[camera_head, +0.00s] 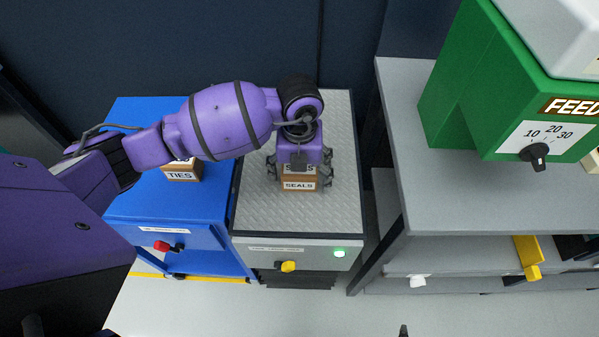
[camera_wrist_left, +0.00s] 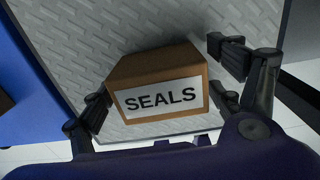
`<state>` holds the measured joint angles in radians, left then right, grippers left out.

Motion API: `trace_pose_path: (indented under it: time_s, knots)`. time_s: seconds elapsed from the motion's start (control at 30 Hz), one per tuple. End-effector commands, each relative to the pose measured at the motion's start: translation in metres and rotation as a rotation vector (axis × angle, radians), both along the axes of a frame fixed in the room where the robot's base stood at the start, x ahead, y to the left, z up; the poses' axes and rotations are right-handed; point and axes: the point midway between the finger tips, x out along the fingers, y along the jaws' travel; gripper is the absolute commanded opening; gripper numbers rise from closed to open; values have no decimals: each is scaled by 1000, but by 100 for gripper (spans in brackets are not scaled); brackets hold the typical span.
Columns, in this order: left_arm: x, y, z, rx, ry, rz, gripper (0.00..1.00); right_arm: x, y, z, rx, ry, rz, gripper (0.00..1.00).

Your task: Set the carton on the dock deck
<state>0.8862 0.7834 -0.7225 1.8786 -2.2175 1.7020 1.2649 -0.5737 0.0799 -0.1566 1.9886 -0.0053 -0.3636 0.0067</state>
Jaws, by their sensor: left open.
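The brown carton with a white SEALS label (camera_head: 299,185) sits on the diamond-plate deck (camera_head: 340,160) of the grey unit. It also shows in the left wrist view (camera_wrist_left: 160,85), with its top and labelled front visible. My left gripper (camera_head: 300,178) is over the carton, pointing down, with its fingers apart on either side. In the left wrist view the left gripper (camera_wrist_left: 165,95) is open, and a gap shows between the carton and the right finger. My right gripper is not in view.
A blue unit (camera_head: 130,205) with a TIES carton (camera_head: 181,172) and a red knob (camera_head: 163,246) stands to the left. The grey unit has a yellow knob (camera_head: 288,266) and a lit green lamp (camera_head: 339,253). A grey bench (camera_head: 450,210) with a green FEED machine (camera_head: 470,90) is at the right.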

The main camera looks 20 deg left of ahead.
Motion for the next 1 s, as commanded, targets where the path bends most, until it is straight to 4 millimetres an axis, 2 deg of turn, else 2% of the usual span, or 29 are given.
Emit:
trace_pose_path:
  time_s: [0.17,0.6,0.8,1.0]
  knots:
    - [1,0,14,0,-3,0,85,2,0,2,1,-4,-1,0]
    - [2,-1,103,-2,-6,-2,85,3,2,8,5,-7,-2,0]
    - [1,-1,123,-1,-4,-1,85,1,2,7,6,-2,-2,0]
    - [1,-1,125,0,-3,-1,85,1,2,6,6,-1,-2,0]
